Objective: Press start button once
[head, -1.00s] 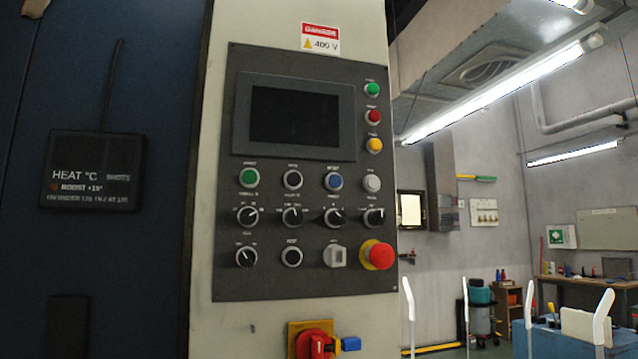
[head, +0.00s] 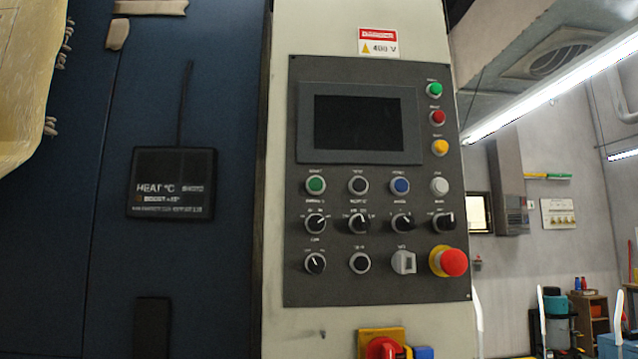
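The dark control panel (head: 379,180) is on the cream front of the machine, with a dark screen (head: 358,123) at its top. A green push button (head: 315,185) sits at the left of the upper button row; its label is too small to read for certain. Beside it are a black button (head: 358,185), a blue one (head: 400,186) and a white one (head: 439,187). A small green lamp (head: 434,90) tops the column on the right. My gripper is not in view.
A red mushroom-head button (head: 453,262) sticks out at the panel's lower right. A red and yellow rotary switch (head: 382,346) is below the panel. A dark HEAT display (head: 172,184) hangs on the blue surface at left. A yellowish sheet (head: 28,75) fills the upper left corner.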

